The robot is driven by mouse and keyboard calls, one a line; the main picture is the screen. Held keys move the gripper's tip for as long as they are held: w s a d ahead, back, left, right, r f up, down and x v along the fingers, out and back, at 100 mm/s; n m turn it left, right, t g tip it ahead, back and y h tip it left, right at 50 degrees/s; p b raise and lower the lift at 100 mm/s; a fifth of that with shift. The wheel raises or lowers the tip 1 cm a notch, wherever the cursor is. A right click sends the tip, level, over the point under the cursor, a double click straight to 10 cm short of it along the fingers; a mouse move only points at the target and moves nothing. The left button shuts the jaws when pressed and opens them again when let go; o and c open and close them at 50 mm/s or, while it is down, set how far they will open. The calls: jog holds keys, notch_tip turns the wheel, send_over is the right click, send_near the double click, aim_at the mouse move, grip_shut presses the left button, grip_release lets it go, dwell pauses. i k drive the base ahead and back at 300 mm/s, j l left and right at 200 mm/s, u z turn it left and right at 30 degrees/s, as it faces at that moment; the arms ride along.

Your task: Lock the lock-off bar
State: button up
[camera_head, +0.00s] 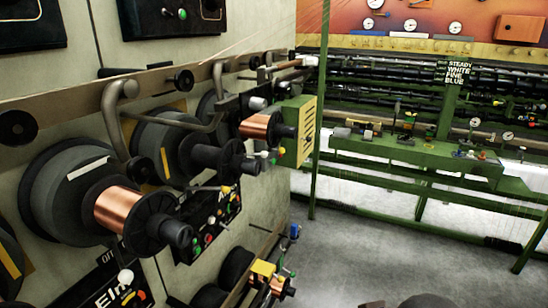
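A grey bent metal bar (114,125) hangs from the long rail on the left machine and curves down over the nearest spool. A second bent bar (218,95) hangs from the rail farther along. I cannot tell for certain which part is the lock-off bar, nor whether either bar is locked. The nearest copper spool (121,208) sits on a dark round hub (70,190), with its free end pointing right. My gripper is not recognisable in this view.
The rail (75,98) runs along the machine wall. Another copper spool (258,127) and a yellow-green box (299,130) stick out into the aisle. A control panel (212,225) sits below. Grey floor (340,250) is open toward the green rack (415,150).

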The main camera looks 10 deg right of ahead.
aim_at(282, 151)
jog(key=k+j+z, duration=0.1)
jog(key=k+j, duration=0.15)
jog(key=i+l+z, duration=0.15)
jog(key=i+l, duration=0.6)
jog(key=i+l+z, duration=0.1)
jog(key=i+l, duration=0.6)
jog(key=i, duration=0.2)
